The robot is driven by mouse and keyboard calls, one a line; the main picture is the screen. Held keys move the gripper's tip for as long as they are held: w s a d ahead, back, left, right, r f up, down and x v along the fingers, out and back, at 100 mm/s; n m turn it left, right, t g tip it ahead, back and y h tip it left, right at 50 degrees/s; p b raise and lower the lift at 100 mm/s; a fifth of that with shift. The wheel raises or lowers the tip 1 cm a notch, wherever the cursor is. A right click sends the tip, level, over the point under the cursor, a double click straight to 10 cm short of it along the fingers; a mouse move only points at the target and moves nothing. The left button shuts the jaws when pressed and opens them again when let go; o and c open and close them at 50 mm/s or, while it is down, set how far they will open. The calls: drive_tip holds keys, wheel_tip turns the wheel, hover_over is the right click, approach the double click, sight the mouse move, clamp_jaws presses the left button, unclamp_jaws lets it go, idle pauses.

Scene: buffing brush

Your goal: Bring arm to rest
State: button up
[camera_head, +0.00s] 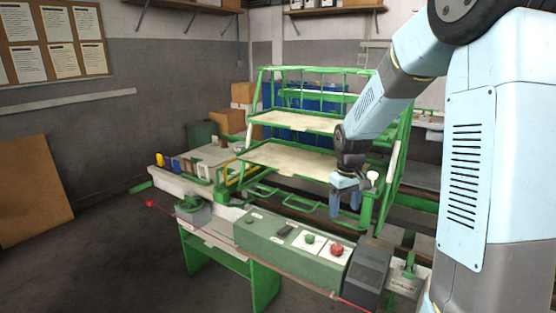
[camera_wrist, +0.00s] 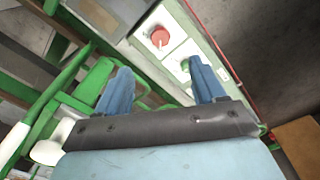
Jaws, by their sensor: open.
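My gripper (camera_head: 346,202) hangs from my light blue arm above the machine, behind the green control box (camera_head: 285,243) in the head view. It is open, with its two blue fingers pointing down and nothing between them. In the wrist view, my gripper (camera_wrist: 160,88) shows its fingers spread apart. The red button (camera_wrist: 159,37) and the green button (camera_wrist: 186,66) of the control box lie beyond the fingertips. In the head view, the red button (camera_head: 336,250) and the green button (camera_head: 309,239) sit on top of the box.
A green frame with two pale shelves (camera_head: 290,159) stands behind my gripper. A dark grey block (camera_head: 367,271) adjoins the box's right end. A white knob (camera_head: 373,176) is close beside my gripper. A red cord (camera_head: 290,278) runs along the front. The floor (camera_head: 90,255) at left is clear.

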drive_tip(key=s+r+m+t, duration=0.2)
drive_tip(key=s+r, duration=0.6)
drive_tip(key=s, duration=0.5)
drive_tip(key=s+r+m+t, duration=0.2)
drive_tip(key=s+r+t, duration=0.1)
drive_tip(key=s+r, duration=0.6)
drive_tip(key=shift+s+r, duration=0.2)
drive_tip(key=shift+s, duration=2.05)
drive_tip(key=shift+c, duration=0.2)
